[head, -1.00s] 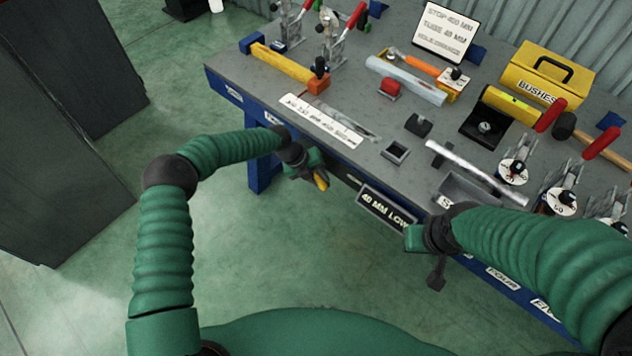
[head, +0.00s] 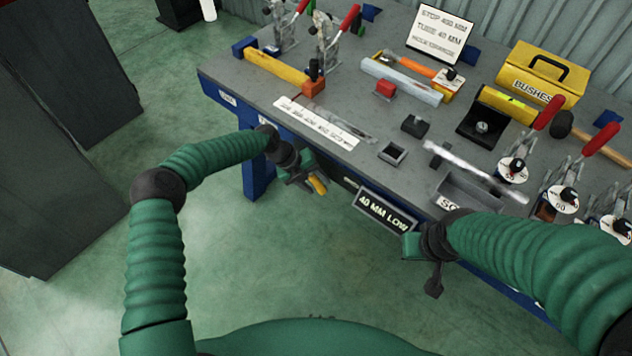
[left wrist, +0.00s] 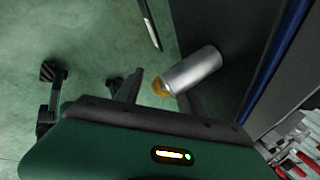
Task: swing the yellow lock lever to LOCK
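The yellow lever end (head: 318,185) shows below the workbench's front edge in the head view, right beside my left gripper (head: 302,176). In the left wrist view a silver cylinder (left wrist: 195,70) with a yellow end (left wrist: 160,87) reaches in between the dark fingers of my left gripper (left wrist: 158,95). These fingers look apart, and I cannot tell whether they touch it. The LOCK marking is not visible. My right gripper (head: 434,278) hangs in front of the bench, pointing down; its fingers are too small and dark to read.
The workbench (head: 235,78) carries toggle clamps (head: 325,45), a yellow BUSHES box (head: 540,75), a small square socket (head: 393,152) and a grey tray (head: 470,192). A "40 MM LOW" sign (head: 385,212) hangs on its front edge between my grippers. A dark cabinet stands at left (head: 55,180). The floor is open.

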